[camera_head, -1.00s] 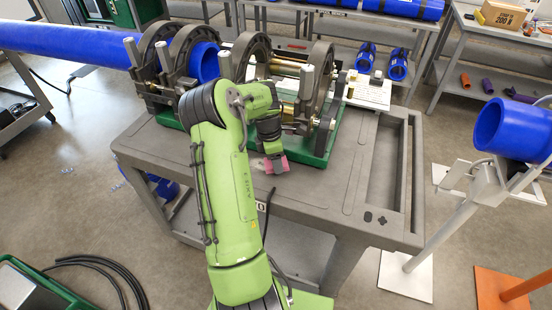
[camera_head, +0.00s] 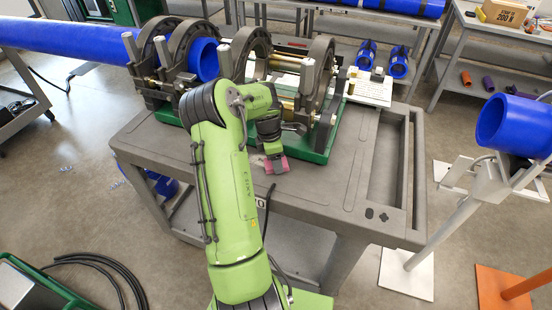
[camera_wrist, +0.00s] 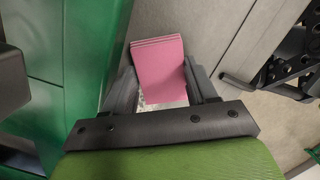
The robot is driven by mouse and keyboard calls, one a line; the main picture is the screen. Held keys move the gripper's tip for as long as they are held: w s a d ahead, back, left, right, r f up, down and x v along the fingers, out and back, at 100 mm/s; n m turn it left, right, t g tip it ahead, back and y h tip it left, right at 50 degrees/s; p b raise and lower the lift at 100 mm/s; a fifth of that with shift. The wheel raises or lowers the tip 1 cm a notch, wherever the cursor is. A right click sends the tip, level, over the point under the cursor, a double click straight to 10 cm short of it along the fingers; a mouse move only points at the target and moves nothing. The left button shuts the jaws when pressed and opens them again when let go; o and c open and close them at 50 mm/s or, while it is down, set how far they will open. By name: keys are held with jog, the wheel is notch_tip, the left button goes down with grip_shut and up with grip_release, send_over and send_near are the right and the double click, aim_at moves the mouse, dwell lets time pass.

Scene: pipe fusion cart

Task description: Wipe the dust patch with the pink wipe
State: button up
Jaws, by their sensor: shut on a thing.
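The pink wipe (camera_head: 277,167) is a folded pad held low at the grey cart top, in front of the green machine base. It also shows between the fingers in the wrist view (camera_wrist: 160,66). My gripper (camera_head: 273,153) is shut on it, with a dark finger on each side in the wrist view (camera_wrist: 160,88). A pale speckled bit of the dust patch (camera_wrist: 166,103) shows below the wipe between the fingers. A faint light mark lies just left of the wipe in the head view. I cannot tell how much dust the wipe and gripper hide, or whether the wipe touches the surface.
The pipe fusion machine (camera_head: 322,75) with its clamp rings stands right behind my gripper. Its green base (camera_head: 318,150) is close by. A recessed tray (camera_head: 388,165) lies at right.

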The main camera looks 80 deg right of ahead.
aim_at(265, 159)
jog(key=shift+w+d+r+p, duration=0.1)
jog(key=shift+w+p, duration=0.25)
jog(key=shift+w, duration=0.6)
jog(key=shift+w+d+r+p, duration=0.1)
jog(key=shift+w+p, duration=0.2)
jog(key=shift+w, duration=0.6)
jog(key=shift+w+d+f+p, duration=0.15)
jog(key=shift+w+p, duration=0.1)
jog(key=shift+w, duration=0.85)
jog(key=shift+w+f+p, duration=0.1)
jog(key=shift+w+p, duration=0.15)
jog(key=shift+w, duration=0.8)
jog(key=shift+w+d+p, duration=0.15)
jog(key=shift+w+p, duration=0.5)
jog(key=shift+w, duration=1.4)
jog(key=shift+s+a+b, duration=0.15)
jog(key=shift+s+b, duration=0.3)
jog(key=shift+s, duration=1.6)
jog(key=shift+s+a+b, duration=0.2)
jog(key=shift+s+b, duration=0.3)
jog(key=shift+s, duration=1.5)
jog(key=shift+s+a+b, duration=0.15)
jog(key=shift+s+b, duration=0.3)
jog(key=shift+s, duration=1.6)
jog(key=shift+r, duration=0.15)
jog(key=shift+r+p, duration=2.25)
jog(key=shift+r, duration=0.7)
